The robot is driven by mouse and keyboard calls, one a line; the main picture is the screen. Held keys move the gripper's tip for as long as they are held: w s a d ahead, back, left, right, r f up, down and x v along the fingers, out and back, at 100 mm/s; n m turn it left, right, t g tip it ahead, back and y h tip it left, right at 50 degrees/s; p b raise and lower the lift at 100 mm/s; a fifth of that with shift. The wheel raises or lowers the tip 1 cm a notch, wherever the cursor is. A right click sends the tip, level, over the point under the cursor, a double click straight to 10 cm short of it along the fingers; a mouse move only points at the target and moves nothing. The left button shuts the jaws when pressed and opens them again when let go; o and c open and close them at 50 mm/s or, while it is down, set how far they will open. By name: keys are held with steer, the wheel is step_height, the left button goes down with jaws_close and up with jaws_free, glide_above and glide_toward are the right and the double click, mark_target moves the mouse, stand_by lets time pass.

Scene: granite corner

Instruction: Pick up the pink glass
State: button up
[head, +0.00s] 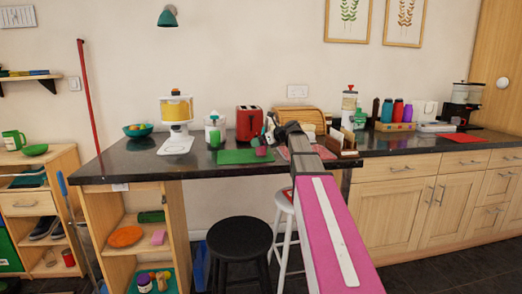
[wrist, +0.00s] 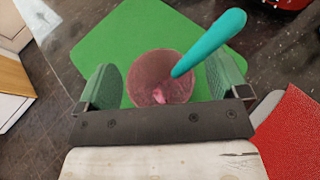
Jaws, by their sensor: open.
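The pink glass (wrist: 150,85) stands on a green mat (wrist: 112,45), seen from above in the wrist view, with a teal-handled utensil (wrist: 212,42) leaning out of it. My gripper (wrist: 163,85) is open, with one green finger pad on each side of the glass and gaps visible on both sides. In the head view the pink glass (head: 261,151) shows small on the green mat (head: 236,157), just left of my gripper (head: 268,134). The lower part of the glass is hidden in the wrist view.
A red toaster (head: 249,122) stands behind the mat on the dark granite counter (head: 120,168). A red mat (wrist: 292,130) lies to the right in the wrist view. Stools stand below.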

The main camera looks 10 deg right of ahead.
steer(key=c, duration=1.1)
steer(key=shift+o, duration=0.2)
steer(key=shift+r, duration=0.1)
